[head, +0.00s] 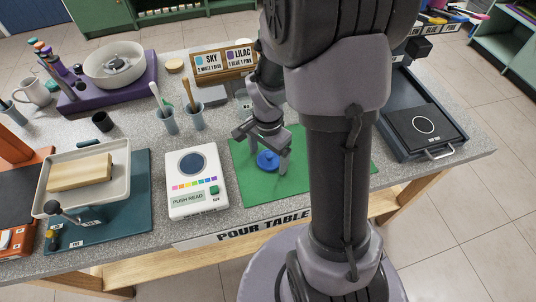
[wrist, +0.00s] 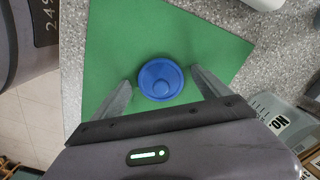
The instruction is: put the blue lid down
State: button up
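The blue lid (head: 267,161) is a round disc with a raised knob, on or just above the green mat (head: 258,190). In the wrist view the blue lid (wrist: 160,79) sits between the two fingers, with green mat all around it. My gripper (head: 266,168) points down over the mat with a finger on each side of the lid. In the wrist view my gripper (wrist: 160,92) has its fingers spread, and a gap shows between at least the right finger and the lid. My arm hides part of the mat's right side in the head view.
A white reader (head: 197,181) stands left of the mat. Two cups with sticks (head: 196,118) stand behind it. A dark tray with a black device (head: 422,130) is at the right. The table's front edge (head: 215,232) is close to the mat.

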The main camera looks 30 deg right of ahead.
aim_at(268, 156)
notch_tip(268, 156, up, 12)
jog(key=p, duration=0.6)
jog(key=s+a+r+n+t+y, duration=0.1)
jog(key=s+a+r+n+t, duration=0.2)
jog(key=s+a+r+n, duration=0.2)
jog(key=s+a+r+n+t+y, duration=0.1)
jog(key=s+a+r+n+t, duration=0.1)
jog(key=s+a+r+n, duration=0.3)
jog(key=s+a+r, duration=0.1)
jog(key=a+r, duration=0.3)
jog(key=r, duration=0.2)
jog(key=shift+t, duration=0.4)
jog(key=shift+s, duration=0.15)
